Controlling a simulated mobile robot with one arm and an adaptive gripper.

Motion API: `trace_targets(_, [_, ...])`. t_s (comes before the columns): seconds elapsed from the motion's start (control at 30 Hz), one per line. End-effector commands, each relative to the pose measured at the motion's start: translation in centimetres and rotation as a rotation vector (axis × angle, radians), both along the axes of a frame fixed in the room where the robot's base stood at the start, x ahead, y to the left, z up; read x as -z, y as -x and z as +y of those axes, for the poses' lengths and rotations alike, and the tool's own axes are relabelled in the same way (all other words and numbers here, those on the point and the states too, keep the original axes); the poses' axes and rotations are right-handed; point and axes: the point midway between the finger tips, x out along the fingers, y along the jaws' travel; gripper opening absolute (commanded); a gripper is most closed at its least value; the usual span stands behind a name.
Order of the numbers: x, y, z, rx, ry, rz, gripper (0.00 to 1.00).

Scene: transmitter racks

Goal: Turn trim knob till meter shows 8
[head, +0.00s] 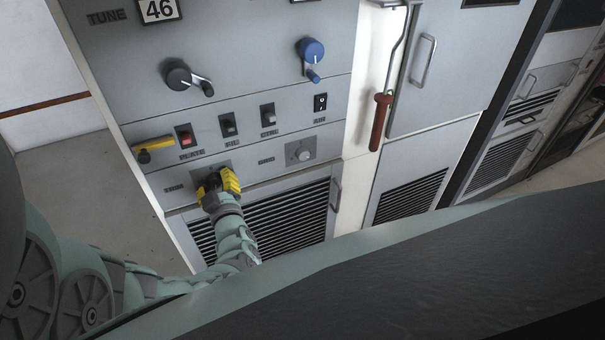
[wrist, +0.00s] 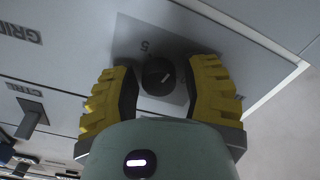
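In the head view my gripper (head: 217,181) is against the lower panel and hides the knob. No meter needle is clearly visible.
A "46" readout (head: 160,10) sits beside the TUNE label. A black crank knob (head: 179,76), a blue crank knob (head: 311,50), a yellow handle (head: 154,144), several switches and a grey knob (head: 300,152) surround the work area. A red-handled lever (head: 380,122) hangs right.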

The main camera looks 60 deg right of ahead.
Motion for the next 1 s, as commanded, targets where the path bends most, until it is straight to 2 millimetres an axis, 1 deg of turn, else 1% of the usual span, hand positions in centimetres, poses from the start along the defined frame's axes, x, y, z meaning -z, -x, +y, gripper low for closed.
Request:
trace_targets(0.03, [-0.1, 0.0, 0.0, -0.001, 0.001, -0.001, 0.52])
trace_targets(0.17, [-0.1, -0.1, 0.0, -0.001, 0.002, -0.003, 0.65])
trace_targets(0.43, [-0.2, 0.0, 0.0, 0.000, 0.003, -0.006, 0.65])
trace_targets(0.57, [-0.3, 0.4, 0.2, 0.000, 0.005, -0.006, 0.65])
trace_targets(0.77, [-0.2, 2.0, 1.4, -0.004, 0.004, -0.005, 0.65])
trace_targets(1.0, [-0.1, 5.3, 3.3, -0.003, 0.003, -0.003, 0.65])
